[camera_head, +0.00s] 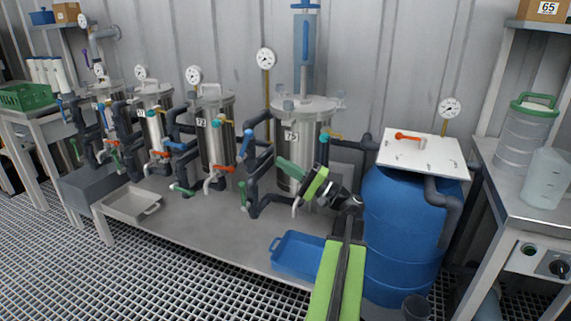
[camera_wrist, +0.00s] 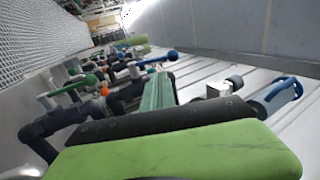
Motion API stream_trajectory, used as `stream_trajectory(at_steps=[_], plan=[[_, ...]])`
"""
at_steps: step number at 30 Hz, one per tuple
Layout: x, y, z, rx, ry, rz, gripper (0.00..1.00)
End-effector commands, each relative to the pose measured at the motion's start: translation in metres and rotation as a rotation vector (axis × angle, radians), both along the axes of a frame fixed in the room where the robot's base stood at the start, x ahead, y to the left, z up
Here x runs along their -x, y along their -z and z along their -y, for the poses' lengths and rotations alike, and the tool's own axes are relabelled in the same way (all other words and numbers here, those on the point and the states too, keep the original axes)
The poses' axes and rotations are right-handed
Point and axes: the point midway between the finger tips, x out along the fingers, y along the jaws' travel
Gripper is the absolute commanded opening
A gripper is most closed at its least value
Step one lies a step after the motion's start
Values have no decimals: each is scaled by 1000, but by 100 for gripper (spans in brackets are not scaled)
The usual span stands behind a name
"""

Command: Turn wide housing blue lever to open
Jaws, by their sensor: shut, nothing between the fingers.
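The wide housing (camera_head: 296,150), labelled 75, is a broad steel vessel standing right of the narrower vessels in the head view. A blue lever (camera_head: 249,140) sits on the dark pipe at its left side. A blue lever (camera_wrist: 155,60) also shows in the wrist view beyond the fingers; I cannot tell if it is the same one. My gripper (camera_head: 281,163) is shut and empty, in front of the housing and to the right of the lever, apart from it. In the wrist view its teal fingers (camera_wrist: 158,92) lie together.
A green lever (camera_head: 244,192) sits lower on the same pipe. A blue tray (camera_head: 297,252) lies on the bench below. A blue barrel (camera_head: 400,220) with a white lid stands right. Vessel 72 (camera_head: 214,145) stands left. A clear column with a blue top (camera_head: 305,40) rises above the housing.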

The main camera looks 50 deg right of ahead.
Motion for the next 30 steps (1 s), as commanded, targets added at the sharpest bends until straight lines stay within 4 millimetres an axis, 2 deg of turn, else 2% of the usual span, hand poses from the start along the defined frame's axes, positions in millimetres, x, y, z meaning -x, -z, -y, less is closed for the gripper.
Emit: stream_trajectory(at_steps=[1,6,13,18,30], plan=[[-11,-10,-3,-1,-3,0,0],[-44,-24,-11,0,-3,0,0],[-78,-37,-19,0,-1,-1,0],[-87,-40,-21,0,1,-1,0],[-91,-43,-26,3,-7,-13,0]])
